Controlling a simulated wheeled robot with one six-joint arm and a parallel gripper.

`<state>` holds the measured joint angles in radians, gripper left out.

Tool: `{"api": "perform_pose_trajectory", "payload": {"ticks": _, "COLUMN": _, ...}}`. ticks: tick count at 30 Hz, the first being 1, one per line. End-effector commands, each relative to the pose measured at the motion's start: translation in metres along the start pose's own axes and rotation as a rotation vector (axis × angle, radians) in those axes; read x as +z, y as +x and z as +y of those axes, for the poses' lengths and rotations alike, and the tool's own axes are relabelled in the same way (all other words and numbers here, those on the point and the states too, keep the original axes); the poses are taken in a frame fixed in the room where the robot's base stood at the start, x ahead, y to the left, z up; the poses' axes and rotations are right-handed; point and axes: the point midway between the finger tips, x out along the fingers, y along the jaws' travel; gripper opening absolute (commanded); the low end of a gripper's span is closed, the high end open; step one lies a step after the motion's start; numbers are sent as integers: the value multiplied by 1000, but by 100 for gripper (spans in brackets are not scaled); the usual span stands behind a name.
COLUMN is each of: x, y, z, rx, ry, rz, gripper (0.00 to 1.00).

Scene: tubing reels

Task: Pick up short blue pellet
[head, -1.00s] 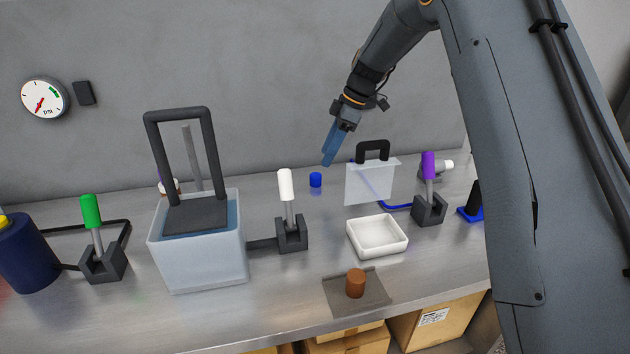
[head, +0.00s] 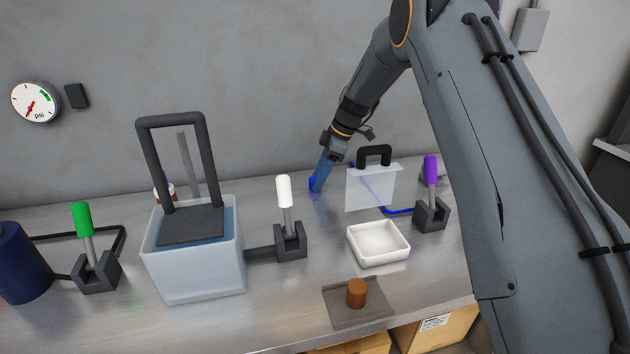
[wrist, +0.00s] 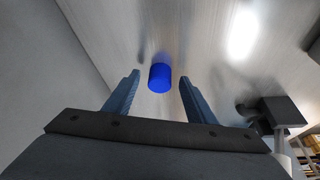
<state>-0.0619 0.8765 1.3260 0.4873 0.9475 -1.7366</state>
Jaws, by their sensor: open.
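The short blue pellet (head: 313,183) stands on the metal bench near the back wall in the head view, partly covered by my gripper's fingers. My gripper (head: 319,184) is low over the bench at the pellet. In the wrist view the blue pellet (wrist: 160,77) lies between the two blue fingers of my gripper (wrist: 158,90), near their tips. There is a clear gap on both sides, and neither finger touches it.
A white lever in a dark block (head: 290,240) stands in front of the pellet. A clear panel with a black handle (head: 372,188) is to the right, with a white tray (head: 379,258) before it. The grey wall is close behind.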

Motion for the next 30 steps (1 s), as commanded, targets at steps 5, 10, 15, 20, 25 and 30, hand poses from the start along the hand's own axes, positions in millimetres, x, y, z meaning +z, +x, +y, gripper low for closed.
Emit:
{"api": "perform_pose_trajectory", "payload": {"ticks": 5, "x": 0, "y": 8, "z": 0, "rx": 1, "ry": 0, "rz": 0, "gripper": 51}}
{"api": "perform_pose_trajectory", "payload": {"ticks": 10, "x": 0, "y": 8, "z": 0, "rx": 1, "ry": 0, "rz": 0, "gripper": 49}}
{"api": "perform_pose_trajectory", "payload": {"ticks": 15, "x": 0, "y": 8, "z": 0, "rx": 1, "ry": 0, "rz": 0, "gripper": 20}}
{"api": "perform_pose_trajectory", "payload": {"ticks": 20, "x": 0, "y": 8, "z": 0, "rx": 0, "ry": 0, "rz": -1, "gripper": 7}}
{"api": "perform_pose_trajectory", "payload": {"ticks": 25, "x": 0, "y": 7, "z": 0, "rx": 1, "ry": 0, "rz": 0, "gripper": 7}}
{"api": "perform_pose_trajectory", "payload": {"ticks": 30, "x": -7, "y": -8, "z": 1, "rx": 3, "ry": -1, "rz": 0, "gripper": 7}}
